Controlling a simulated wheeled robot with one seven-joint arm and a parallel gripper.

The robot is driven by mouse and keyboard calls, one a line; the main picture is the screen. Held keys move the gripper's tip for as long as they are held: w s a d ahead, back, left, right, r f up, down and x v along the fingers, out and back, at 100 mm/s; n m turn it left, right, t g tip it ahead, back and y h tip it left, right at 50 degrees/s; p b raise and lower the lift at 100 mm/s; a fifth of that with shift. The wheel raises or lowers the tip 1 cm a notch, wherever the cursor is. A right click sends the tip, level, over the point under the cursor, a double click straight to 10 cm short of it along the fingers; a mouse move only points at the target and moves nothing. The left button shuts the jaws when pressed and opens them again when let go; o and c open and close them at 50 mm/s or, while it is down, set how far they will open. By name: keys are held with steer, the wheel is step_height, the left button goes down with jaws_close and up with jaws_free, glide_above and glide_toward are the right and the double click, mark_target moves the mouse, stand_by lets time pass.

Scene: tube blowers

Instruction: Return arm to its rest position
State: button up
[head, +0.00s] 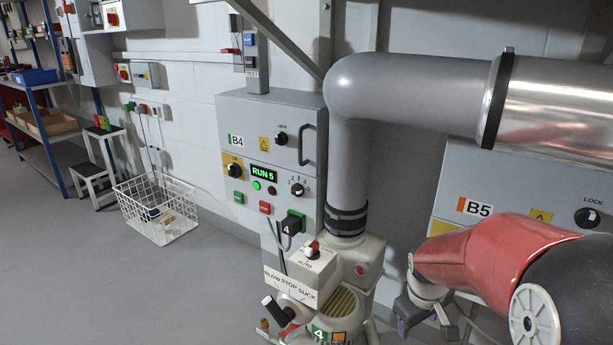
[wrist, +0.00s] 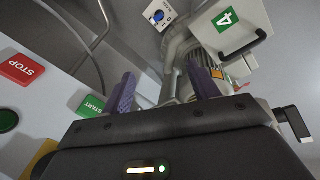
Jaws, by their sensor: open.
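My arm (head: 480,252), red and black, reaches in from the lower right of the head view, bent, in front of the B5 cabinet (head: 470,170). The gripper's exact distance to the cabinet is unclear.
The B4 cabinet (head: 285,130) shows a lit RUN 5 display. A thick grey pipe (head: 348,150) rises from the blower. Red STOP (wrist: 22,68) and green START (wrist: 90,106) buttons are close in the wrist view. A wire basket (head: 158,212) stands left; the floor (head: 130,290) there is clear.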

steer(key=s+a+r+m+t+p, duration=0.1)
steer(key=s+a+r+m, duration=0.1)
steer(key=s+a+r, duration=0.2)
steer(key=s+a+r+m+t+y+p, duration=0.1)
steer(key=s+a+r, duration=0.3)
steer(key=s+r, duration=0.7)
steer(key=shift+s+r+m+t+p, duration=0.25)
steer(key=shift+s+m+t+p, duration=0.1)
steer(key=shift+s+m+t, duration=0.45)
steer(key=shift+w+a, duration=0.1)
steer(key=shift+w, duration=0.1)
stand_by(1.7)
